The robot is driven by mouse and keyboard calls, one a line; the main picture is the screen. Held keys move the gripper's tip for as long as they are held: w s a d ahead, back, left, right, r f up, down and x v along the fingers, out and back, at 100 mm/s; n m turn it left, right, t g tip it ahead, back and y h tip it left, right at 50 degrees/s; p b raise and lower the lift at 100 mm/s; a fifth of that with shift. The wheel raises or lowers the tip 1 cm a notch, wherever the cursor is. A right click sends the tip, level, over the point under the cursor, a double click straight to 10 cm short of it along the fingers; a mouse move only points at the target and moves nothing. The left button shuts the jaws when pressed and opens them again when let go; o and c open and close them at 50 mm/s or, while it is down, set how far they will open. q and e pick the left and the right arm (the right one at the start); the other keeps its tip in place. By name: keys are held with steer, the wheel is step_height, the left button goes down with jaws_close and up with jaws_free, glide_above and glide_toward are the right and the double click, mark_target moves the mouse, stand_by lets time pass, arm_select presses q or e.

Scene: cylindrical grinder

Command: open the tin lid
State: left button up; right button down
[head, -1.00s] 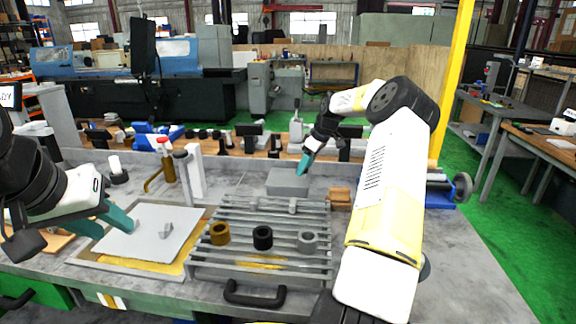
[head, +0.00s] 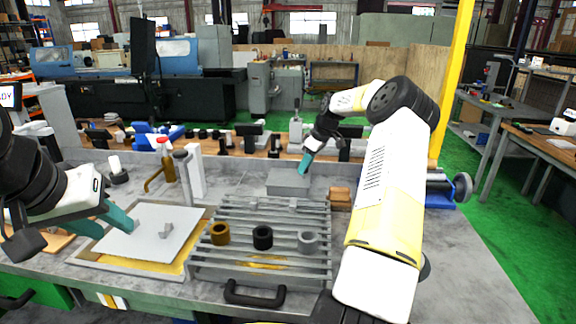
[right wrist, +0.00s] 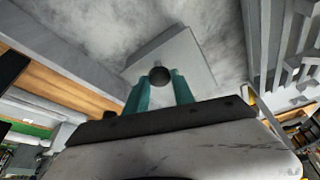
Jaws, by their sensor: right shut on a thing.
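The tin (head: 284,187) is a low grey box on the bench, behind the slatted rack. Its flat grey lid (right wrist: 195,60) with a dark round knob (right wrist: 159,76) fills the middle of the right wrist view. My right gripper (head: 302,172) reaches down to the tin's top from the right. In the right wrist view its teal fingers (right wrist: 159,88) are shut on the knob. I cannot tell whether the lid is raised from the tin. My left gripper (head: 128,228) is at the left side of a pale plate, and its finger gap is not clear.
The pale plate (head: 140,246) with a small grey block lies over a yellow-floored tray (head: 95,262) at left. The slatted rack (head: 285,268) holds three rings in front of the tin. A red-topped bottle (head: 165,160) stands behind the tray. Wooden blocks (head: 340,198) sit right of the tin.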

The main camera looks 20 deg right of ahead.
stand_by(0.8)
glide_above(270, 176)
stand_by(0.4)
steer(key=c, duration=1.1)
jaws_free()
steer(key=shift+o, duration=0.2)
steer(key=v, duration=0.7)
steer(key=shift+r, duration=0.35)
steer(key=shift+s+d, duration=0.1)
